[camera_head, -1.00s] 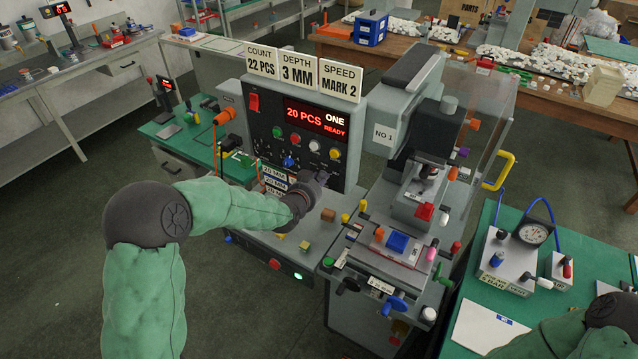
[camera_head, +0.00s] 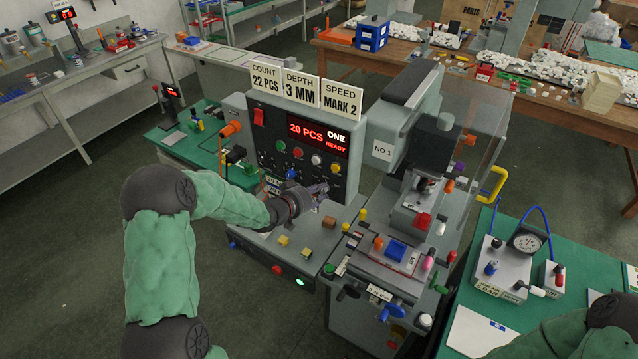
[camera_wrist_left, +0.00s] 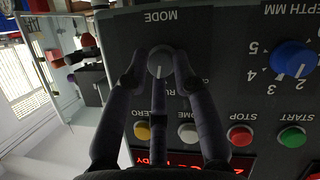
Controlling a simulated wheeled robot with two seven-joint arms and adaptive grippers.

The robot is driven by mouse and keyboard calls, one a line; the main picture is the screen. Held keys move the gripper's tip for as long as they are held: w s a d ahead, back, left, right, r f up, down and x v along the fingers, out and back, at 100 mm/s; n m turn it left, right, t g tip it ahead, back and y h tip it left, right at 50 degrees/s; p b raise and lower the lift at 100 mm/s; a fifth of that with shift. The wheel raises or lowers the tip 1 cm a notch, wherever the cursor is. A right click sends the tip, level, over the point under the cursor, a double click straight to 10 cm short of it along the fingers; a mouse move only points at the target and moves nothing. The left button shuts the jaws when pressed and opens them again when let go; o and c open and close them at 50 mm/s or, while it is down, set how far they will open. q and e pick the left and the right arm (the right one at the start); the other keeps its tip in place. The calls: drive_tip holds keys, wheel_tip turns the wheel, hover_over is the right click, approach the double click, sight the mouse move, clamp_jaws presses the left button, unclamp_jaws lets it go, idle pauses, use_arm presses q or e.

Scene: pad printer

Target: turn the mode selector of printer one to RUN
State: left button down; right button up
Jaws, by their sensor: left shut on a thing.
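The control panel of printer one (camera_head: 262,150) has a display reading "20 PCS ONE READY". The mode selector (camera_wrist_left: 160,61) is a dark round knob under the label MODE, seen upside down in the left wrist view. Its pale pointer line points down in that picture, towards the button row. Part of the lettering around it, including what seems to be RUN, is covered by a finger. In the head view, the gripper largely hides the knob. My right gripper is out of view.
The blue depth knob (camera_wrist_left: 294,58) is beside the selector. Yellow zero (camera_wrist_left: 142,131), white home (camera_wrist_left: 188,133), red stop (camera_wrist_left: 240,136) and green start (camera_wrist_left: 291,137) buttons lie close to the fingers. Small blocks (camera_head: 283,240) sit on the ledge below the panel.

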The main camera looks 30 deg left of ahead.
use_arm(q)
drive_tip(key=shift+a+f+n+h+p, duration=0.15)
drive_tip(key=shift+n+h+p, duration=0.45)
drive_tip(key=shift+n+p, duration=0.5)
drive_tip(key=shift+s, duration=0.1)
drive_tip(key=c, duration=1.1)
unclamp_jaws()
drive_tip(key=shift+o, duration=0.2)
drive_tip(key=v, duration=1.2)
drive_tip(key=shift+f, duration=0.15)
